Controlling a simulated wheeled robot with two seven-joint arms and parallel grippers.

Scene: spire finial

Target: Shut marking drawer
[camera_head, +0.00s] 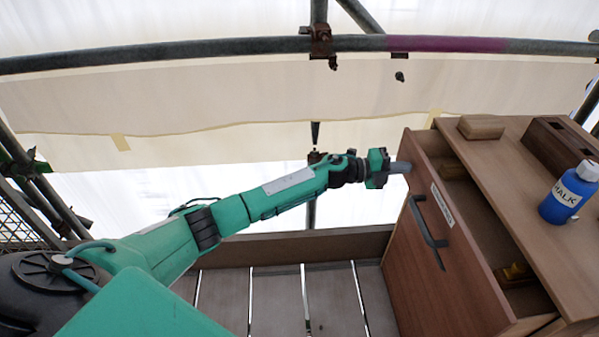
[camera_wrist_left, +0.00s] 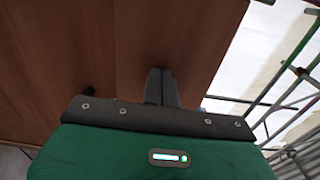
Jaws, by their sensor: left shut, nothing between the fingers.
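The marking drawer (camera_head: 440,245) is in the cabinet at the right of the head view. It stands partly open, with its brown front apart from the cabinet body. Its front carries a dark bar handle (camera_head: 428,232) and a white label. In the left wrist view the shut fingers (camera_wrist_left: 161,85) lie in front of the brown drawer front (camera_wrist_left: 130,45). My right gripper is not in view.
On the cabinet top (camera_head: 500,150) are a wooden block (camera_head: 481,127), a brown wooden box (camera_head: 562,146) and a blue chalk bottle (camera_head: 569,193). Scaffold tubes (camera_head: 200,50) and pale sheeting stand behind. The plank floor (camera_head: 280,300) left of the drawer is clear.

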